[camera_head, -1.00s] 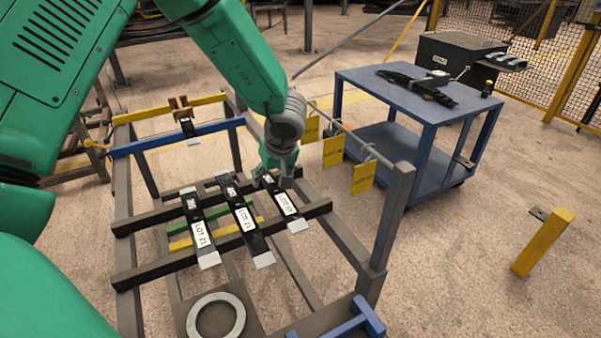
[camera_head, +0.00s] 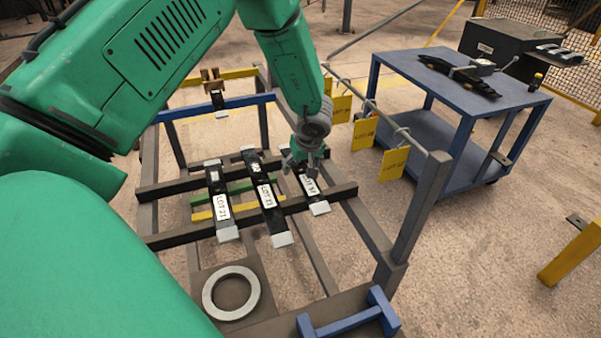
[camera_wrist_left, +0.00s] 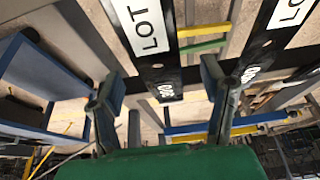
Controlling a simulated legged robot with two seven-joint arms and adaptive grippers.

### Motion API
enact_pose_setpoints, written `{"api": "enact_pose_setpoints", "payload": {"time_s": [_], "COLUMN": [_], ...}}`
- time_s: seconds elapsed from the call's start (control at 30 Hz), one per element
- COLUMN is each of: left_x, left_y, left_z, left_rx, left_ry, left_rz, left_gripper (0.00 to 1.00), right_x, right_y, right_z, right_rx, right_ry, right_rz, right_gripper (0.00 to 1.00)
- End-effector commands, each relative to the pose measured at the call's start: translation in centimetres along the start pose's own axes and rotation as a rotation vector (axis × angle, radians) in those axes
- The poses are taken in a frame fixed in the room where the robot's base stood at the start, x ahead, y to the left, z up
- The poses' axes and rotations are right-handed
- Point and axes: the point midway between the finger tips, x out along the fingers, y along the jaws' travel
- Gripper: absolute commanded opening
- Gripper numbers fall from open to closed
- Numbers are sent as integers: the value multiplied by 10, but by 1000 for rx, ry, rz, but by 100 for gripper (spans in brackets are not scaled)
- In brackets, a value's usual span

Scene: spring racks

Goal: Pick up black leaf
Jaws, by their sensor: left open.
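Three black leaves with white LOT labels and pale ends lie side by side across dark rails: a left leaf (camera_head: 219,203), a middle leaf (camera_head: 266,200) and a right leaf (camera_head: 313,196). My left gripper (camera_head: 304,166) is over the far part of the right leaf and hides some of it. In the left wrist view my left gripper (camera_wrist_left: 165,92) has its fingers wide apart, with a labelled black leaf (camera_wrist_left: 160,77) between them. Another leaf (camera_wrist_left: 254,62) lies to the right there. Contact cannot be told. My right gripper is out of view.
The rack's grey post and rail (camera_head: 424,205) stand right of the leaves, with yellow tags (camera_head: 393,164) hanging. A blue cart (camera_head: 478,108) holding dark parts stands beyond. A pale ring (camera_head: 231,293) and blue bracket (camera_head: 350,322) are in front. A small black piece (camera_head: 217,100) hangs behind.

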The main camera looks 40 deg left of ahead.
Motion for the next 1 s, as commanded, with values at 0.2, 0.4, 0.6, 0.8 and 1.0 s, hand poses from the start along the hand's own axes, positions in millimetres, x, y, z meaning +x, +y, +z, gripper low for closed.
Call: {"api": "enact_pose_setpoints", "payload": {"time_s": [0.2, 0.4, 0.6, 0.8, 1.0], "left_x": [28, 30, 30, 30, 25], "left_y": [1, 0, 0, 1, 1], "left_z": [0, 0, 0, -1, -4], "left_rx": [2, 2, 1, 1, -1], "left_ry": [2, 1, 0, 2, 2], "left_rz": [-1, 0, 0, 1, 2], "left_gripper": [66, 66, 16, 0, 0], "right_x": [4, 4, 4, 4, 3], "right_y": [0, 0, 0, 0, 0], "right_z": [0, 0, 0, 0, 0], "right_rx": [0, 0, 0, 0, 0], "right_ry": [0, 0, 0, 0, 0], "right_rz": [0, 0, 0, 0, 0], "right_gripper": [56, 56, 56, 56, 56]}}
